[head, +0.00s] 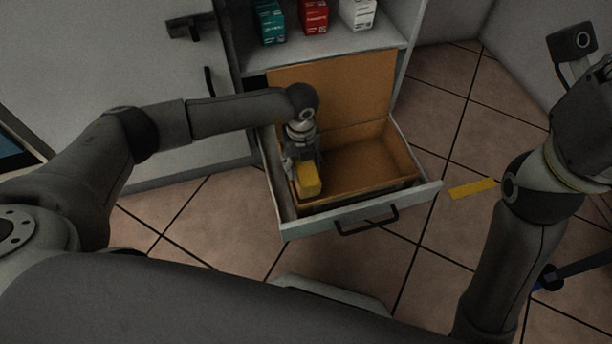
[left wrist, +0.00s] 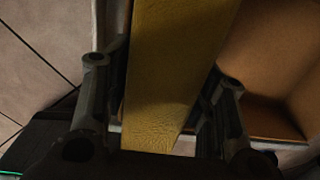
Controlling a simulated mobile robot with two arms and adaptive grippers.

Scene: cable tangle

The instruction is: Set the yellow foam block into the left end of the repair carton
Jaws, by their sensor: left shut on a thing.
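The yellow foam block (head: 308,180) is held in my left gripper (head: 303,168), at the left end of the repair carton (head: 362,162). The carton is an open brown cardboard box with a raised flap at the back, sitting in a pulled-out drawer. In the left wrist view the block (left wrist: 175,75) fills the space between the two fingers of my left gripper (left wrist: 160,115), with the carton's brown inside (left wrist: 265,50) to its right. I cannot tell whether the block touches the carton's bottom. My right gripper is not clearly visible; only my right arm shows.
The grey drawer (head: 350,222) has a dark handle (head: 367,221) on its front. Teal (head: 269,22), red (head: 313,16) and white (head: 358,13) boxes stand on the shelf above. A yellow strip (head: 472,188) is on the floor right of the drawer. The carton's right part is empty.

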